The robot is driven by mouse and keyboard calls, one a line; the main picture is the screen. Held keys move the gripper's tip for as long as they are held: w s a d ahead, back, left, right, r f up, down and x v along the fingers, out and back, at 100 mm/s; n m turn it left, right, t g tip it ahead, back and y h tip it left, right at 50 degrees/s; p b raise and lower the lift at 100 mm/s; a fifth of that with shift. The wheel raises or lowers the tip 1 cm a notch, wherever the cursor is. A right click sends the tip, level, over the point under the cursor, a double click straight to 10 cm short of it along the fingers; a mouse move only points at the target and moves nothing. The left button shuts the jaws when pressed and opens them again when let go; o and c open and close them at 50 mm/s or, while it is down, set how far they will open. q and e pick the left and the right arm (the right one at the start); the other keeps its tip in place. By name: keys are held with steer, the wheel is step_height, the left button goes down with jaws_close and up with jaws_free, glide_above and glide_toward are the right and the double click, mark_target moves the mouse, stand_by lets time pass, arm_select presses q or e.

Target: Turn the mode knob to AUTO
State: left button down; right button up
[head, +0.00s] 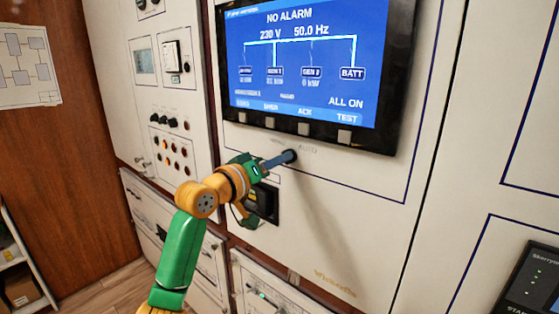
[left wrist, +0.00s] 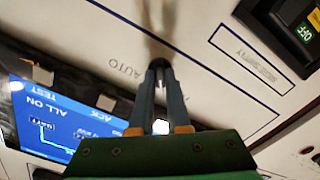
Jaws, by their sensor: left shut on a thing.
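The mode knob (head: 291,156) is a small dark knob on the white panel, just below the screen. My left gripper (head: 283,159) is shut on it, fingers pointing at the panel. In the left wrist view the two blue-grey fingers close on the dark knob (left wrist: 159,64), which they mostly cover. The printed AUTO label (head: 308,149) sits to the right of the knob in the head view. It also shows in the left wrist view (left wrist: 125,71), upside down. I cannot tell which way the knob points. My right gripper is not in view.
A lit screen (head: 305,60) reading NO ALARM and ALL ON hangs above the knob, with square buttons (head: 303,129) along its lower bezel. A black switch (head: 263,204) sits below left, close to my left wrist; it reads OFF in the left wrist view. Panel right of the knob is bare.

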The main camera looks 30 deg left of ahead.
arm_select(q)
steer(key=shift+m, duration=0.3)
steer(key=shift+m+p, duration=1.2)
steer(key=shift+m, duration=5.5)
steer(key=c, duration=0.9)
jaws_free()
